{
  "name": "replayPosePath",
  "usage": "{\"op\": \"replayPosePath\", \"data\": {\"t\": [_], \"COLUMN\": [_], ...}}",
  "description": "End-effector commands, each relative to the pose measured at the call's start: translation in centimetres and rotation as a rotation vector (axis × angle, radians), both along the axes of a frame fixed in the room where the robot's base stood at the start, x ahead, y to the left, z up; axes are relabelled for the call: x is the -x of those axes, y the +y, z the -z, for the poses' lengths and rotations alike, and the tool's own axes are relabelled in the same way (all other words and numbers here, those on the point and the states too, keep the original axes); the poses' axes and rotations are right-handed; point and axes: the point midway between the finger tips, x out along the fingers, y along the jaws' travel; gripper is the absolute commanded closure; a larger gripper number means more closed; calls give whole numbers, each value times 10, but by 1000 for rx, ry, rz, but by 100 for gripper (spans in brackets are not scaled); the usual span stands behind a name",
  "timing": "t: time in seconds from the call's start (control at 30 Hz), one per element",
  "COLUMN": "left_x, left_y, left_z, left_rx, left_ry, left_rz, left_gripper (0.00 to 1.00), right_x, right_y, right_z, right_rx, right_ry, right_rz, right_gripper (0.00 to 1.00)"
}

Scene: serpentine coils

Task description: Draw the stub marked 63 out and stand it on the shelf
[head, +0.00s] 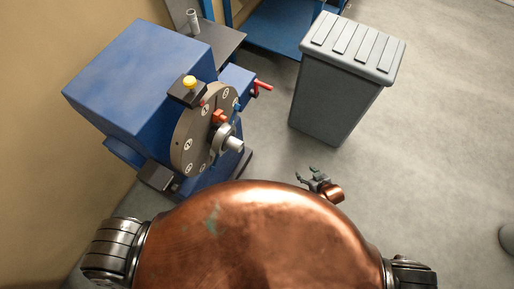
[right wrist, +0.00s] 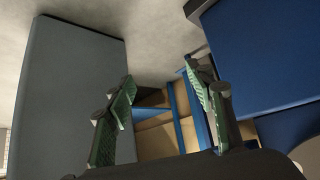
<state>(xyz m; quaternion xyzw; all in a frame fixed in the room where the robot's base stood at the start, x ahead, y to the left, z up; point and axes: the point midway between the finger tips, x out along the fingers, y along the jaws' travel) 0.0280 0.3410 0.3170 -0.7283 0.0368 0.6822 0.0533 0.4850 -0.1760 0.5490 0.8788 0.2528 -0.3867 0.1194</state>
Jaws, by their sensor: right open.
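A blue machine carries a round grey disc (head: 184,150) with several small white marks, too small to read. A silver cylindrical stub (head: 235,144) sticks out of a collar on the disc's front; I cannot tell its number. A dark grey shelf (head: 222,40) behind the machine bears a small upright metal cylinder (head: 193,20). My right gripper (head: 312,178) is open and empty, right of the disc and apart from it. Its two green-padded fingers (right wrist: 160,80) stand wide apart in the right wrist view. My left gripper is not in view.
The blue machine body (head: 140,80) stands against the tan wall, with a yellow knob (head: 189,82) and a red handle (head: 263,86). A grey lidded bin (head: 335,95) stands to its right. A blue rack (head: 275,30) is behind.

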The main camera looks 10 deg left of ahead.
Motion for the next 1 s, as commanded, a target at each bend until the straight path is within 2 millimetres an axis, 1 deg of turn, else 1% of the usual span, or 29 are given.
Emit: {"op": "replayPosePath", "data": {"t": [0.03, 0.07, 0.1, 0.13, 0.17, 0.2, 0.23, 0.27, 0.3, 0.37, 0.4, 0.5, 0.6, 0.7, 0.77, 0.83, 1.0], "left_x": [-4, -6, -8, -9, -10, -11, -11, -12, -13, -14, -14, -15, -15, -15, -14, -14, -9], "left_y": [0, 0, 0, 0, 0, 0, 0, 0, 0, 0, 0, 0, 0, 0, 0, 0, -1], "left_z": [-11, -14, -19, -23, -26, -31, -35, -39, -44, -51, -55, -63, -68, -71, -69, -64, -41], "left_rx": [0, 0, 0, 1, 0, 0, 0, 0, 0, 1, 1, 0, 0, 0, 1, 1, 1], "left_ry": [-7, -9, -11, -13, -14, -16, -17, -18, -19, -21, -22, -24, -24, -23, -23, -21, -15], "left_rz": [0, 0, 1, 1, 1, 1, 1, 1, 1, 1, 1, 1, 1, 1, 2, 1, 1], "left_gripper": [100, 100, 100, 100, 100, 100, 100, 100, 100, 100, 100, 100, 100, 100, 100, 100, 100], "right_x": [-16, -22, -29, -32, -34, -34, -33, -30, -24, -12, -3, 23, 45, 59, 63, 64, 56], "right_y": [23, 36, 56, 70, 85, 104, 118, 132, 150, 175, 190, 218, 236, 245, 249, 255, 277], "right_z": [-40, -58, -84, -103, -123, -148, -168, -187, -211, -245, -266, -307, -334, -347, -350, -348, -331], "right_rx": [-23, -36, -57, -71, -85, -105, -119, -135, -153, -179, -197, -230, -255, -267, -271, -275, -278], "right_ry": [-41, -59, -82, -98, -115, -132, -145, -157, -171, -186, -193, -202, -204, -201, -200, -200, -201], "right_rz": [-48, -77, -116, -146, -178, -221, -254, -288, -333, -400, -442, -535, -600, -638, -650, -656, -654], "right_gripper": [51, 51, 51, 51, 51, 51, 51, 51, 51, 51, 51, 51, 51, 51, 51, 51, 51]}}
